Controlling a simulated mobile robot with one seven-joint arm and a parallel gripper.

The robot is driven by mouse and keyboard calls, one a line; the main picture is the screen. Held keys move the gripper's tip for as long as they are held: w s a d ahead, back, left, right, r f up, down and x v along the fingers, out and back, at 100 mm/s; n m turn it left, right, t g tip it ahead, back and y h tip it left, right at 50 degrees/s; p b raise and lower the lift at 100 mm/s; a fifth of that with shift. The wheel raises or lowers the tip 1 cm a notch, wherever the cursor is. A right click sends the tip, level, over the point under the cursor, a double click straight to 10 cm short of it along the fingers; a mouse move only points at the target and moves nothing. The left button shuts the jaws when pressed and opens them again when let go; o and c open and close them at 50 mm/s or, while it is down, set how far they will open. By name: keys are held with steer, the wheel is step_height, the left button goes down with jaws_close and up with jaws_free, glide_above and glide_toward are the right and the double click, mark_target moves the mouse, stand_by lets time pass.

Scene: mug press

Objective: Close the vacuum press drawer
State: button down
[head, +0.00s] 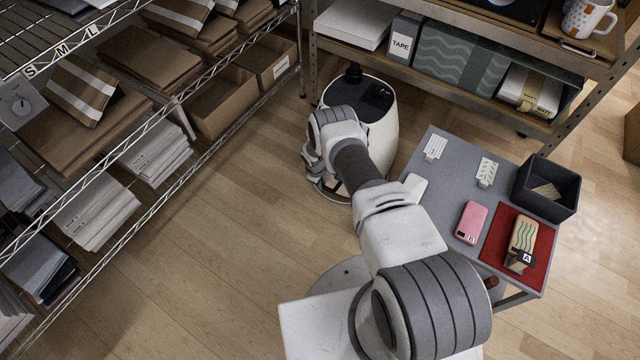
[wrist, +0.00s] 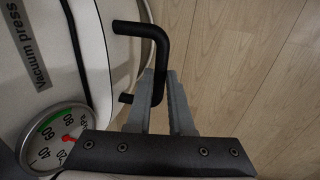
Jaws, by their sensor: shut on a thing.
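The vacuum press (head: 385,118) is a white rounded machine with a dark top, standing on the floor at the upper middle of the head view. In the wrist view its white body (wrist: 35,75) shows the label "Vacuum press" and a round gauge (wrist: 55,138). A black bent bar handle (wrist: 155,35) stands out from the curved drawer front (wrist: 118,65). My gripper (wrist: 162,82) is shut on this handle. A dark curved gap runs between the body and the drawer front. How far the drawer stands out is unclear. In the head view my arm hides the handle and much of the drawer.
A grey table (head: 455,165) at right holds a pink phone case (head: 470,222), a red mat (head: 490,252) and a dark open box (head: 546,190). A wire shelf (head: 150,125) stands at left. A metal shelf (head: 480,85) stands behind the press. The wooden floor (head: 230,235) between is clear.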

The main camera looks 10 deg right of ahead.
steer(key=c, duration=0.8)
jaws_free()
steer(key=shift+w+d, duration=0.2)
steer(key=shift+r, duration=0.1)
step_height(320, 180, up, 17)
steer(key=s+a+p, duration=0.2)
steer(key=p, duration=0.5)
steer(key=shift+s+a, duration=0.15)
steer(key=shift+s, duration=0.05)
